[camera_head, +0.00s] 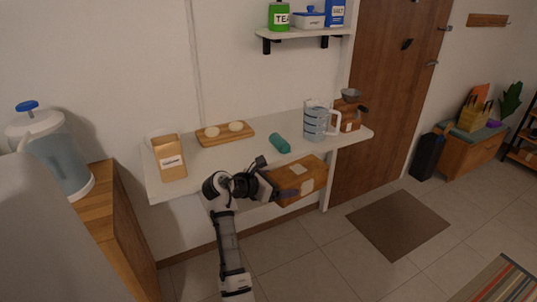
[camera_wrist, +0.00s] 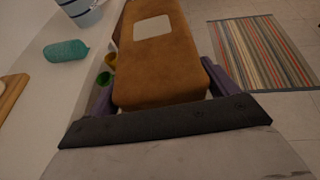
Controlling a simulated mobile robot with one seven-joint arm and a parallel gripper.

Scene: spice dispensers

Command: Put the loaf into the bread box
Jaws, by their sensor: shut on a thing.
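The loaf is a brown block with pale label patches (camera_head: 291,183). It also fills the upper middle of the wrist view (camera_wrist: 160,70), where one pale label shows on its top. My gripper (camera_head: 272,190) is shut on the loaf, with a purple finger on each side of it in the wrist view. The loaf is held by the front edge of the white shelf-table, on its right half, and seems to be above the floor in front. I cannot make out a bread box in either view.
Open floor with a brown mat (camera_head: 398,223) lies at right.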

